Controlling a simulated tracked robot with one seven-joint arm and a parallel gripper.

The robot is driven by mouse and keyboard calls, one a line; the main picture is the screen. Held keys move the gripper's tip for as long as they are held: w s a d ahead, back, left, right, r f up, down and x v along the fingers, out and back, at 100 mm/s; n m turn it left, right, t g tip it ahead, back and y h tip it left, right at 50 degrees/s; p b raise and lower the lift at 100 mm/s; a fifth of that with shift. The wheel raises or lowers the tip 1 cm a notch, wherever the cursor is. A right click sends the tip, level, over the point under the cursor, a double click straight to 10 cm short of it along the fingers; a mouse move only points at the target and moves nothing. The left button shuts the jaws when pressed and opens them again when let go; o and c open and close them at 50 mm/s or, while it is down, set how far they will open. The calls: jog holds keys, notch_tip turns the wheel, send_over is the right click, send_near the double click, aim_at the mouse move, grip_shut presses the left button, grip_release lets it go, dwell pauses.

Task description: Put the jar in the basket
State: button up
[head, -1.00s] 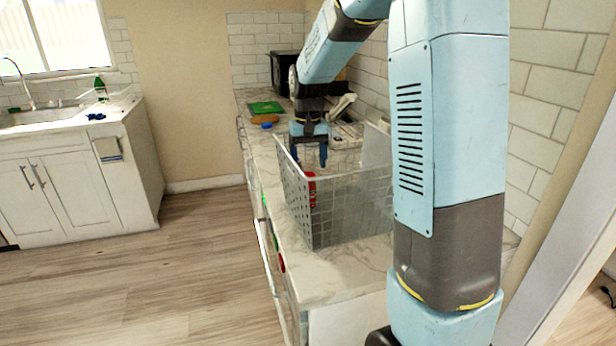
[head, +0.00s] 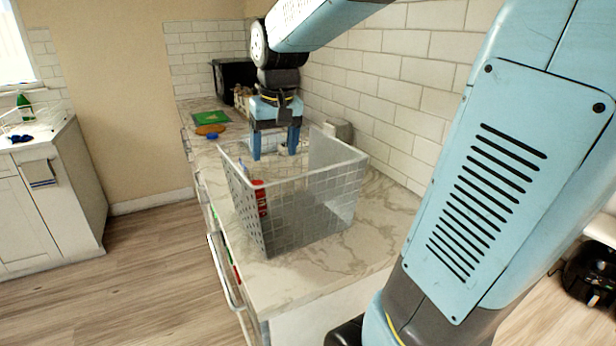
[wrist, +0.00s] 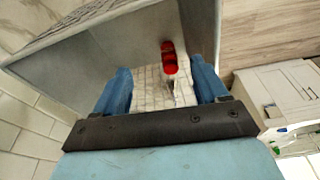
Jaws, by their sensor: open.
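The basket (head: 315,215), a clear-grey box with a grid pattern and open top, stands on the marble counter. A red item with a pale label (head: 261,198), possibly the jar, is inside it by the left wall. In the wrist view it shows as a red shape (wrist: 169,58) ahead of the fingers, beside the basket's grey wall (wrist: 125,45). My gripper (head: 275,152) points down at the far side of the basket, its blue fingers apart. It also shows in the wrist view (wrist: 165,85), with nothing held between the fingers.
A green board (head: 211,118), a brown round item (head: 210,129) and a blue item (head: 212,137) lie farther back on the counter. A black box-shaped appliance (head: 232,78) stands at the back. The tiled wall (head: 420,110) bounds the right. The counter's near end is clear.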

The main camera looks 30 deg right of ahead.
jog(key=s+t, duration=0.3)
jog(key=s, duration=1.2)
jog(key=shift+s+f+n, duration=0.15)
jog(key=shift+f+n, duration=0.1)
jog(key=shift+n, duration=0.05)
jog(key=shift+d, duration=0.1)
